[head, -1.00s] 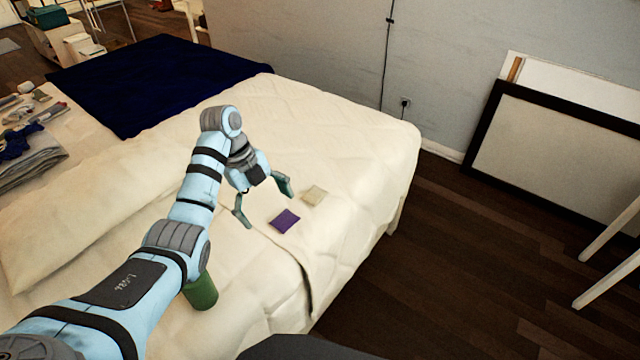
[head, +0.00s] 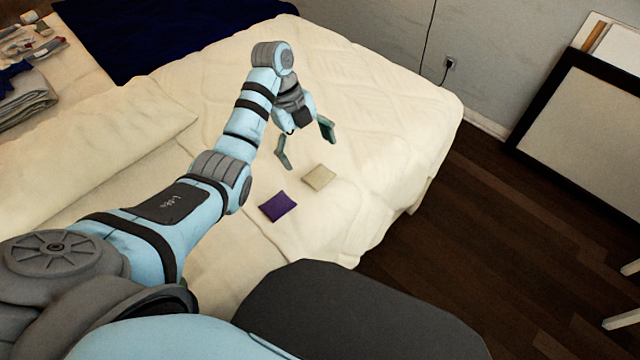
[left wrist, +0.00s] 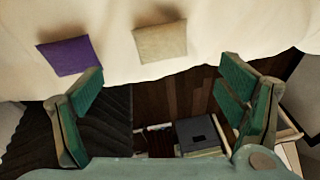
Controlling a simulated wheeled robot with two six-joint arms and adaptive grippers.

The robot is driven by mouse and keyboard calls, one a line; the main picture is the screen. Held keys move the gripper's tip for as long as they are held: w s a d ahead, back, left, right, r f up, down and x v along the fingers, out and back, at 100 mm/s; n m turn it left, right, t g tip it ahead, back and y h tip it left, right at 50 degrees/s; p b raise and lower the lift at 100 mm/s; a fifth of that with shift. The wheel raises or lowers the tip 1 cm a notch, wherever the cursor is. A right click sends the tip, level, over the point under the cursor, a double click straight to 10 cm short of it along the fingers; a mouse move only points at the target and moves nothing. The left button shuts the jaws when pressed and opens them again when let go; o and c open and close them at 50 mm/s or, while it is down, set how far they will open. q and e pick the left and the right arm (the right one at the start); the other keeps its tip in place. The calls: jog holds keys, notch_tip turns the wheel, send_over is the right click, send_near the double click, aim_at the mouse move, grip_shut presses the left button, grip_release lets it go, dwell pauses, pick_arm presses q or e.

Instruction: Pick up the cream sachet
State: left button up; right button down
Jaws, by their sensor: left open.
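The cream sachet (head: 319,177) lies flat on the bed's cream cover, near the edge at the front. The purple sachet (head: 277,206) lies to its left and nearer to me, apart from it. My left gripper (head: 306,148) is open and empty, its fingers just beyond the cream sachet in the head view. In the left wrist view the cream sachet (left wrist: 161,42) is at the top centre, between the lines of the open fingers (left wrist: 165,90) but past their tips. The purple sachet (left wrist: 69,56) is to its left there. My right gripper is not in view.
The bed (head: 370,110) has clear cover around the sachets. A dark blue blanket (head: 160,35) lies at the back, and folded grey cloth (head: 25,100) at the far left. Dark wooden floor (head: 460,230) lies beyond the bed's right edge. A framed board (head: 585,130) leans on the wall.

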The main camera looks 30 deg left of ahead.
aim_at(318, 174)
pick_arm(q)
jog(key=b+x, duration=0.1)
jog(key=x, duration=0.6)
jog(key=shift+w+f+b, duration=0.15)
jog(key=shift+f+b, duration=0.2)
jog(key=shift+f, duration=0.1)
jog(key=shift+d+f, duration=0.1)
jog(key=shift+f, duration=0.05)
jog(key=shift+c, duration=0.6)
jog(key=c, duration=0.9)
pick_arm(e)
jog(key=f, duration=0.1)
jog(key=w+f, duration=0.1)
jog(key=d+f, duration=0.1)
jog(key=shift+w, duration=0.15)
